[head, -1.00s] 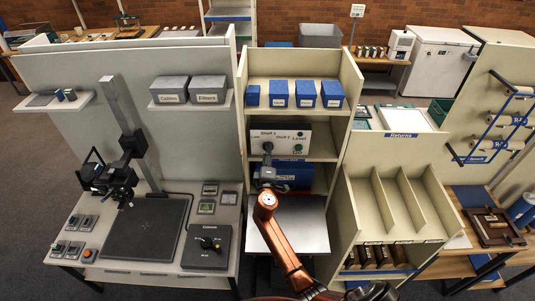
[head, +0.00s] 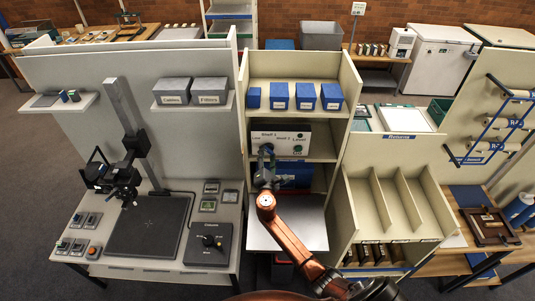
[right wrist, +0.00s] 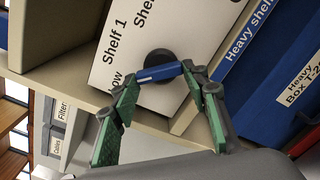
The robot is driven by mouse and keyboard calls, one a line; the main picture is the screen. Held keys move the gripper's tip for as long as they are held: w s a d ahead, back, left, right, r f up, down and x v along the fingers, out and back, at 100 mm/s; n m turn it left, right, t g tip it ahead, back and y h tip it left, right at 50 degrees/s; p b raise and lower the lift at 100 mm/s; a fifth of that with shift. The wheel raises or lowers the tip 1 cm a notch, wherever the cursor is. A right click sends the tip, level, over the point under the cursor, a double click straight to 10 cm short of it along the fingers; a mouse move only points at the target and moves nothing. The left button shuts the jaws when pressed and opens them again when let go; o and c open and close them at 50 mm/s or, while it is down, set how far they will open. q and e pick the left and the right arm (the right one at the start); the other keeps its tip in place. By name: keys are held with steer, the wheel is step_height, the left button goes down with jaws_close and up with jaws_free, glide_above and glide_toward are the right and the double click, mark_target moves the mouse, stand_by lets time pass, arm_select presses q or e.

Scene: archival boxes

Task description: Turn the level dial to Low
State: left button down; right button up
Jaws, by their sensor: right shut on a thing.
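The white control panel (head: 292,138) stands in the middle shelf bay, printed Shelf 1, Shelf 2, Low and Level. In the right wrist view the panel (right wrist: 122,45) fills the upper middle, with its text tilted. The round black level dial (right wrist: 160,58) carries a blue bar grip (right wrist: 158,73). My right gripper (right wrist: 160,76) is shut on this bar, one fingertip at each end. One end lies close to the partly hidden Low label; which end is the pointer I cannot tell. In the head view my right gripper (head: 266,155) covers the dial. My left gripper is not in view.
Blue boxes (head: 305,97) stand on the shelf above. A pale metal surface (head: 300,222) lies below.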

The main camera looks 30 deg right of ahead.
steer(key=shift+s+d+f+n+p, duration=0.15)
steer(key=shift+n+p, duration=0.15)
steer(key=shift+n, duration=0.5)
steer(key=o, duration=1.1)
steer(key=shift+c, duration=0.2)
steer(key=shift+o, duration=0.5)
steer(key=v, duration=1.2)
